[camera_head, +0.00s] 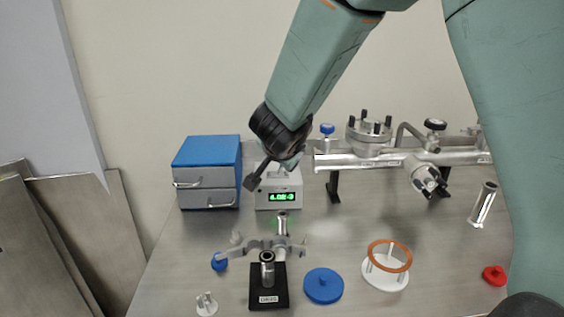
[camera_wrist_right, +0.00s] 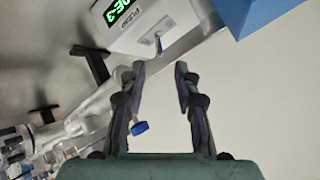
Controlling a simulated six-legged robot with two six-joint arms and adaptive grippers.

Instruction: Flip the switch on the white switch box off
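The white switch box (camera_head: 290,203) stands at the back of the bench beside the blue-topped drawer unit, its display showing green digits. Its upper part is partly hidden by my right gripper (camera_head: 268,172), which comes down from above. In the right wrist view the box (camera_wrist_right: 168,14) appears turned round at the top. A small metallic switch lever (camera_wrist_right: 159,45) sticks out of its face. My right gripper (camera_wrist_right: 160,69) is open and empty there, fingertips near the lever, with the lever between their lines. I cannot tell whether they touch. My left gripper is not in view.
The drawer unit (camera_head: 207,152) stands left of the box. Metal vacuum piping (camera_head: 385,158) runs to the right. In front lie a black stand (camera_head: 269,298), a blue disc (camera_head: 323,286), a white part with an orange ring (camera_head: 390,256) and a red knob (camera_head: 494,275).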

